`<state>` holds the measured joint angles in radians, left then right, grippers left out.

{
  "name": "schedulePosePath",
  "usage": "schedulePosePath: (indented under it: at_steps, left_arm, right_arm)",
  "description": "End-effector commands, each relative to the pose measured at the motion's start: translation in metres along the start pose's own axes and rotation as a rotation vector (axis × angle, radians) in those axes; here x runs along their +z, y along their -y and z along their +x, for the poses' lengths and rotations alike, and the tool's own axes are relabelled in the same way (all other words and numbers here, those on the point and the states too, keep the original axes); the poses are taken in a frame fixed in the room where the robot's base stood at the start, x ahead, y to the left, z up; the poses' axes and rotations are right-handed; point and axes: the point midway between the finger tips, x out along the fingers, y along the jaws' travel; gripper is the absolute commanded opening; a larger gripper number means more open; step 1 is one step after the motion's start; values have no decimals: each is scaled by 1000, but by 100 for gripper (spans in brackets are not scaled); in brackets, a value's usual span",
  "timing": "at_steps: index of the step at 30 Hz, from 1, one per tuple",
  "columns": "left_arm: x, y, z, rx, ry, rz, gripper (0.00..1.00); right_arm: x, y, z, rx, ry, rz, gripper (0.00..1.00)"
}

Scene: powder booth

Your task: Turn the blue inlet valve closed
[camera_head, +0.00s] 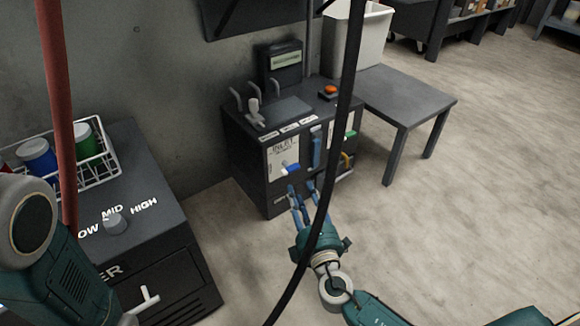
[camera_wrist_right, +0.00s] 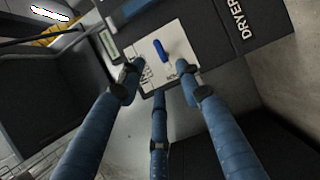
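The blue inlet valve handle (camera_head: 290,169) sits on a white labelled plate (camera_head: 283,153) on the front of a dark cabinet. In the right wrist view the blue handle (camera_wrist_right: 160,50) stands out from the plate, slightly tilted. My right gripper (camera_head: 301,188) is just in front of and below the handle. In the right wrist view its blue fingers (camera_wrist_right: 156,73) are spread around the space before the plate. They are open and empty, and the handle shows beyond the fingertips. I cannot tell whether any fingertip touches the plate. My left gripper does not show.
A black hose (camera_head: 336,130) hangs across the head view before my right arm. A grey table (camera_head: 410,95) stands right of the cabinet (camera_head: 245,150). A dark unit with a LOW-MID-HIGH knob (camera_head: 114,222) and a wire basket (camera_head: 108,170) is at left. Open floor lies at right.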

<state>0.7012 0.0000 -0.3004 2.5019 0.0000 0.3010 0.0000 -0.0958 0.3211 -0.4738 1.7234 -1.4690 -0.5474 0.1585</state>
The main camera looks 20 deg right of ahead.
Motion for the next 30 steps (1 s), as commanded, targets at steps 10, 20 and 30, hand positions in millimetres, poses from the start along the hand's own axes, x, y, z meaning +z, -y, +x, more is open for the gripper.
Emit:
schedulePosePath:
  at_steps: [10, 20, 30]
  left_arm:
    - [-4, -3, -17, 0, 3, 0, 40]
    - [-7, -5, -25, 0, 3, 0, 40]
    - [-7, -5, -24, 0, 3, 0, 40]
  right_arm:
    - [0, 2, 65, 3, 2, 0, 35]
    - [1, 2, 98, -1, 1, 1, 35]
    - [0, 1, 100, -1, 1, 1, 25]
